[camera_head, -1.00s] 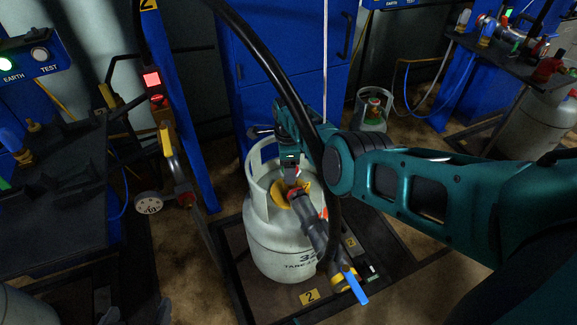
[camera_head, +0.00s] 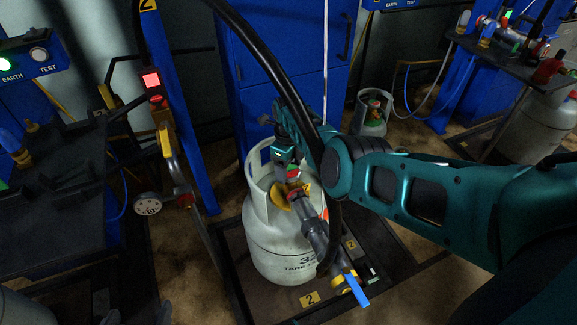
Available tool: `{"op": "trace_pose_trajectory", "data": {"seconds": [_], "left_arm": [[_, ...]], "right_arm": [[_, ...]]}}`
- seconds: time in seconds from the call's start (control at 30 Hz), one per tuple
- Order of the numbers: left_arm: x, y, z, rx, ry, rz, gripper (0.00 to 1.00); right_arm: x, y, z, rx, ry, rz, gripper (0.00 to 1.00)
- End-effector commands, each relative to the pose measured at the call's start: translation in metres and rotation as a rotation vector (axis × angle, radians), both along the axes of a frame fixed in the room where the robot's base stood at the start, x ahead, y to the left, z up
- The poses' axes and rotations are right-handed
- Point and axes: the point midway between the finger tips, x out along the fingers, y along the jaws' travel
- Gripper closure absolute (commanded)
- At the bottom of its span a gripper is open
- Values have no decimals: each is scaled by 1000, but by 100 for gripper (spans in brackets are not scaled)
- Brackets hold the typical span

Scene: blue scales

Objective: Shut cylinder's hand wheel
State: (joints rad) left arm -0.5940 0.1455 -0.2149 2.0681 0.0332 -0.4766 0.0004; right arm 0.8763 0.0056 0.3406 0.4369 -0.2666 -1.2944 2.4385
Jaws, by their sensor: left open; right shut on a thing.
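The white-grey gas cylinder (camera_head: 272,232) stands upright on the scale's dark platform (camera_head: 240,296). Its red hand wheel (camera_head: 294,174) is on top of the valve, inside the collar, and is partly hidden by my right gripper. My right gripper (camera_head: 291,168) comes down from above and is shut on the hand wheel. A grey filling head with a blue lever (camera_head: 357,289) leans against the valve side and slants down to the front right. My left gripper (camera_head: 138,316) shows only as dark tips at the bottom edge, left of the cylinder, open and apart from it.
A black hose (camera_head: 258,48) arcs down from the top past my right wrist. A blue post (camera_head: 183,120) with a red-lit box stands left of the cylinder. Blue cabinets (camera_head: 262,80) stand behind. A small cylinder (camera_head: 370,112) stands on the floor further back.

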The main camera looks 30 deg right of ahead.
Motion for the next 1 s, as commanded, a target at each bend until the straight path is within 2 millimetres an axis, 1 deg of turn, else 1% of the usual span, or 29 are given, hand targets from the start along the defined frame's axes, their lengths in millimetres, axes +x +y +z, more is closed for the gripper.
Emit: {"op": "trace_pose_trajectory", "data": {"seconds": [0.43, 0.47, 0.5, 0.7, 0.73, 1.0], "left_arm": [[0, 2, -1, 9, -1, -6, 8], [0, 2, -1, 9, -1, -6, 8], [0, 2, -1, 9, -1, -6, 8], [0, 2, -1, 9, -2, -6, 8], [0, 2, 0, 9, -2, -6, 8], [0, 1, 2, 6, -2, -4, 8]], "right_arm": [[-1, 1, -1, 2, 1, -11, 64], [-1, 1, -1, 2, 1, -11, 32], [-1, 1, -1, 2, 1, -11, 29], [0, 0, 0, 1, 1, -10, 9], [0, 0, 0, 1, 1, -10, 8], [0, 0, 3, 0, 0, -10, 8]]}}
